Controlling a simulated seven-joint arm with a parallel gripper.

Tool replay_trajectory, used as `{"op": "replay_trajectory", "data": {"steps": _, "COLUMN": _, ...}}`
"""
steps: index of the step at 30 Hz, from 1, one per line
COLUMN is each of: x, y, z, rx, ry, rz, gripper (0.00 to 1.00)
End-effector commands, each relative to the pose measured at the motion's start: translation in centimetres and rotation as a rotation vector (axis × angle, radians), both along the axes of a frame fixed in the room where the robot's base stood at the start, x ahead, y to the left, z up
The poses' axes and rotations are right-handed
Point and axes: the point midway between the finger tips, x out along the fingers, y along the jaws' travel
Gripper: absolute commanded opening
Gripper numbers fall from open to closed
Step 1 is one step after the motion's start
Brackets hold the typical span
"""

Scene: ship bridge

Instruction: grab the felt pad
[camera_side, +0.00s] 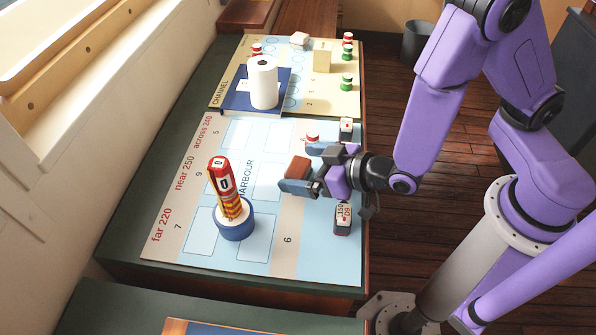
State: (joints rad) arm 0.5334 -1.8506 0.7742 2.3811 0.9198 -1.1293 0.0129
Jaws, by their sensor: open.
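A small reddish-brown block (297,168), which looks most like the felt pad, is on or just above the blue HARBOUR chart (205,255). My gripper (303,168) reaches in from the right, low over the chart, with its jaws open. One dark fingertip is on the far side of the block and the other on its near side. The block lies at or between the fingertips; I cannot tell whether either finger touches it. The gripper hides part of the chart and perhaps the block's right end.
A striped red and yellow marker stands in a blue round holder (236,222) left of my gripper. A dark labelled block (343,218) is close on the near side, another (346,129) beyond. A white roll (263,83) stands on a blue book (233,104). Several small buoys stand at the back.

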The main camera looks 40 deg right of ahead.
Motion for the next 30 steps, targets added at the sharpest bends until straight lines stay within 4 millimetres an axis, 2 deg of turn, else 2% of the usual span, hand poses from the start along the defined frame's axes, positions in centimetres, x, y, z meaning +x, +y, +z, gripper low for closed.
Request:
{"op": "replay_trajectory", "data": {"steps": 8, "x": 0.23, "y": 0.09, "z": -0.13, "rx": -0.001, "ry": 0.001, "rz": 0.001, "gripper": 1.00}}
{"op": "replay_trajectory", "data": {"steps": 12, "x": 0.21, "y": 0.09, "z": -0.12, "rx": 0.000, "ry": 0.000, "rz": 0.001, "gripper": 0.54}}
{"op": "replay_trajectory", "data": {"steps": 14, "x": 0.21, "y": 0.09, "z": -0.12, "rx": -0.001, "ry": 0.001, "rz": 0.001, "gripper": 0.37}}
{"op": "replay_trajectory", "data": {"steps": 25, "x": 0.18, "y": 0.11, "z": -0.02, "rx": -0.001, "ry": 0.001, "rz": 0.001, "gripper": 0.37}}
{"op": "replay_trajectory", "data": {"steps": 30, "x": 0.20, "y": 0.16, "z": 0.67, "rx": 0.001, "ry": -0.001, "rz": 0.002, "gripper": 0.37}}
